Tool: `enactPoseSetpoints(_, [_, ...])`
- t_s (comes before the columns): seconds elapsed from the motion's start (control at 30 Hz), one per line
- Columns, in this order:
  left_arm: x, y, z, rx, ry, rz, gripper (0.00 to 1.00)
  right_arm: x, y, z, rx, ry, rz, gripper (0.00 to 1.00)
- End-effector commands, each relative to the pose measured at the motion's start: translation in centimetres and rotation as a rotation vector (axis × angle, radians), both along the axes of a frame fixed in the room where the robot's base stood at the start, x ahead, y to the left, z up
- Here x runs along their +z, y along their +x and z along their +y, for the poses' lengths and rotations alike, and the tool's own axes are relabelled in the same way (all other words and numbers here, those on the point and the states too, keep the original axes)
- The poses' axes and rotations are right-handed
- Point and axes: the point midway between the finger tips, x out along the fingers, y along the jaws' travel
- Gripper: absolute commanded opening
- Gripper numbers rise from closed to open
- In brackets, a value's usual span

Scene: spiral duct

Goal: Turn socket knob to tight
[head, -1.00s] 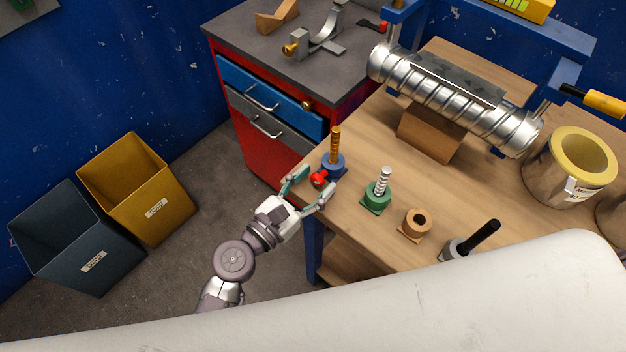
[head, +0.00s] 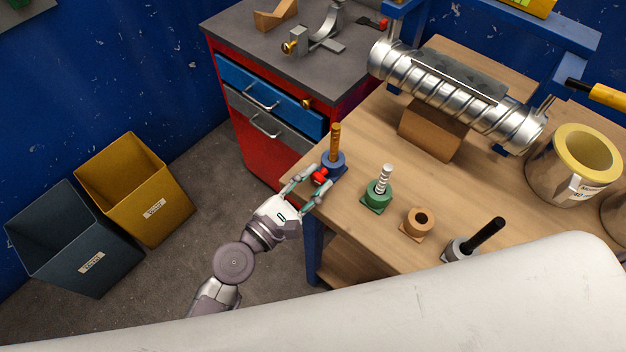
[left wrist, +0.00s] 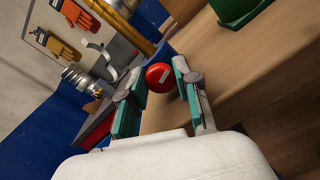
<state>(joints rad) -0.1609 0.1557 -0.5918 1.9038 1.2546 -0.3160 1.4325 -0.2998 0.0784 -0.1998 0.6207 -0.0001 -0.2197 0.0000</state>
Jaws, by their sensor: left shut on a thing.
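The red socket knob (head: 319,177) sits on the near side of a blue socket (head: 333,166) at the left corner of the wooden bench. A copper-coloured rod (head: 335,141) stands upright in that socket. My left gripper (head: 312,182) is shut on the red knob, one finger on each side. In the left wrist view the knob (left wrist: 158,76) shows as a round red face with a pale mark, between the teal-padded fingers (left wrist: 158,92). The knob's contact with the pads is partly hidden. My right gripper is not in view.
A green socket (head: 377,196) with a silver threaded rod, an orange socket (head: 416,224) and a grey socket with a black rod (head: 474,240) stand along the bench edge. A spiral duct (head: 455,95) lies behind. Yellow (head: 150,205) and dark (head: 75,245) bins stand on the floor.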

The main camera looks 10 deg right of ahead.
Motion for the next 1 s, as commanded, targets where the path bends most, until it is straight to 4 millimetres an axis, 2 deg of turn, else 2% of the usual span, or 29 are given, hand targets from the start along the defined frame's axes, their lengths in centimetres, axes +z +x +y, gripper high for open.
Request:
enactPoseSetpoints(0.07, [0.0, 0.0, 0.0, 0.0, -0.001, 0.002, 0.0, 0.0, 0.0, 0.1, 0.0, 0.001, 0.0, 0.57])
enactPoseSetpoints(0.1, [0.0, 0.0, 0.0, 0.0, -0.001, 0.002, 0.33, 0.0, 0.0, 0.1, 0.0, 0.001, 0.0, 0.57])
enactPoseSetpoints(0.23, [0.0, 0.0, 0.0, 0.0, -0.002, 0.003, 0.55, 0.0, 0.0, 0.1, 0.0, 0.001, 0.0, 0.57])
enactPoseSetpoints(0.27, [0.0, 0.0, 0.0, 0.0, -0.002, 0.003, 0.57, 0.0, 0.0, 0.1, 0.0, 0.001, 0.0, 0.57])
enactPoseSetpoints(0.63, [-0.1, -0.4, 0.5, 0.0, -0.002, 0.004, 0.57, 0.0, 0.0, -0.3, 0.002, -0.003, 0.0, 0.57])
enactPoseSetpoints(1.0, [-0.1, -4.0, 5.0, -0.001, 0.0, 0.005, 0.57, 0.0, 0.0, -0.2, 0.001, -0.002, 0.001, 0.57])
